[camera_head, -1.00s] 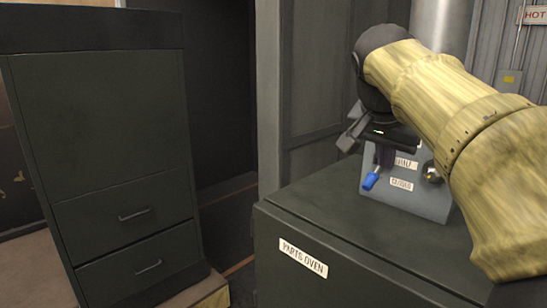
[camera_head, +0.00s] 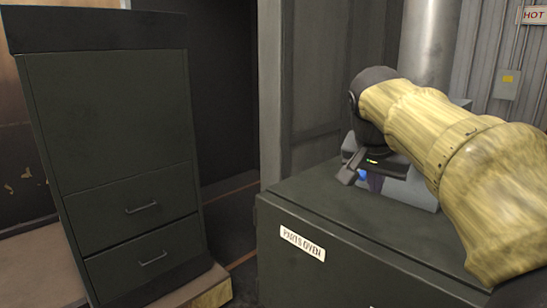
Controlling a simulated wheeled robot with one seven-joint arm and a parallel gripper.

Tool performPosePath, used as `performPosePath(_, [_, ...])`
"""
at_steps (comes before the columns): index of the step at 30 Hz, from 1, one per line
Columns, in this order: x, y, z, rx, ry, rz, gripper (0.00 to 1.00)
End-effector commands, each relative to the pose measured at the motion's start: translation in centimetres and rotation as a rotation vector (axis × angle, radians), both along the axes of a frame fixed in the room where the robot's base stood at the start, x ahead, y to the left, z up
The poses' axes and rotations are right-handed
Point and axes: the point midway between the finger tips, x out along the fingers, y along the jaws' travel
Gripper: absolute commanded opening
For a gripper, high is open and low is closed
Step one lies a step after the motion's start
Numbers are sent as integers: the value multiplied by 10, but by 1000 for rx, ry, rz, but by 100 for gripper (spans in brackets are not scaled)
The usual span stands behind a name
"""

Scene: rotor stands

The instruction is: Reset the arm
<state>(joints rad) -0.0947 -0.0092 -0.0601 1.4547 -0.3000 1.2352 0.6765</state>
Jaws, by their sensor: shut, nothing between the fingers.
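My arm, in a yellowish sleeve, reaches in from the right in the head view. My gripper (camera_head: 352,166) is at its end, low over the top of the parts oven (camera_head: 300,195). The gripper is shut and empty, its fingers pointing down and left. Behind it is a grey-blue control box (camera_head: 424,194), mostly hidden by the arm. A small blue lever tip (camera_head: 362,174) shows just beside the gripper; I cannot tell whether they touch. The box's labels are hidden.
A dark green drawer cabinet (camera_head: 115,130) stands at left on a wooden base. A dark gap lies between it and the oven.

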Motion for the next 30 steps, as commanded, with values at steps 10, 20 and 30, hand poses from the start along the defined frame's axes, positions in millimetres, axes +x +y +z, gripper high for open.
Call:
performPosePath(10, [-2,15,-104,3,118,202,0])
performPosePath(20, [-52,33,-238,34,235,435,0])
performPosePath(30, [-134,43,-333,55,312,589,0])
